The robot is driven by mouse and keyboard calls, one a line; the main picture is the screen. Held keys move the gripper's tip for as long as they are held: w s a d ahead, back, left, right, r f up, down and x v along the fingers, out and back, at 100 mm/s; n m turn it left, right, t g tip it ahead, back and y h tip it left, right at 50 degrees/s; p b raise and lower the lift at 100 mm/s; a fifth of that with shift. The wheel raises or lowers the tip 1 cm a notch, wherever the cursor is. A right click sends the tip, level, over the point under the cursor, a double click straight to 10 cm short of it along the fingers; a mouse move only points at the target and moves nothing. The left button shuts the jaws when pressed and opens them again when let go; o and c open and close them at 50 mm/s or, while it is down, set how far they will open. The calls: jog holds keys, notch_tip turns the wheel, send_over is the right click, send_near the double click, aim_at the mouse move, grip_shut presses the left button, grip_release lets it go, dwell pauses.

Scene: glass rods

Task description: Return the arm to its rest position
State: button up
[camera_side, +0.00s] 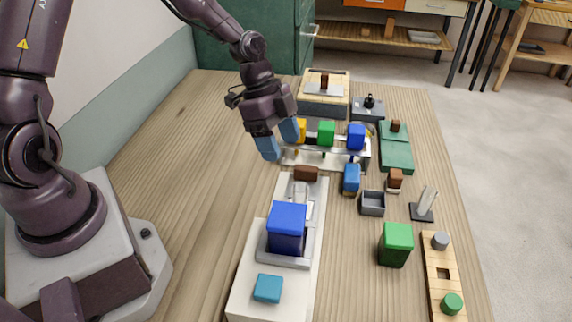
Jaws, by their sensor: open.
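My gripper (279,143) shows in the side view above the wooden table, with two blue fingertips spread apart. It is open and nothing is between the fingers. It hangs just left of a pale rack (325,158) and partly covers the rack's left end. The rack carries a green block (327,133), a blue block (356,136) and a yellow block (301,130), which is partly hidden by a finger.
Below the gripper is a white base (246,290) with a large blue block (287,228). A green block (396,244), a small grey tray (373,203) and a wooden peg board (441,275) stand at right. The table's left side (190,160) is clear.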

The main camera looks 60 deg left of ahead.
jog(key=s+a+r+n+g+y, duration=0.1)
jog(key=s+a+r+n+y, duration=0.35)
jog(key=s+n, duration=0.45)
jog(key=s+d+r+n+t, duration=0.1)
jog(key=s+r+n+t, duration=0.3)
jog(key=s+r, duration=0.4)
notch_tip(320, 180, up, 7)
jog(key=shift+s+d+t, duration=0.2)
jog(key=shift+d+t, duration=0.15)
jog(key=shift+t, duration=0.45)
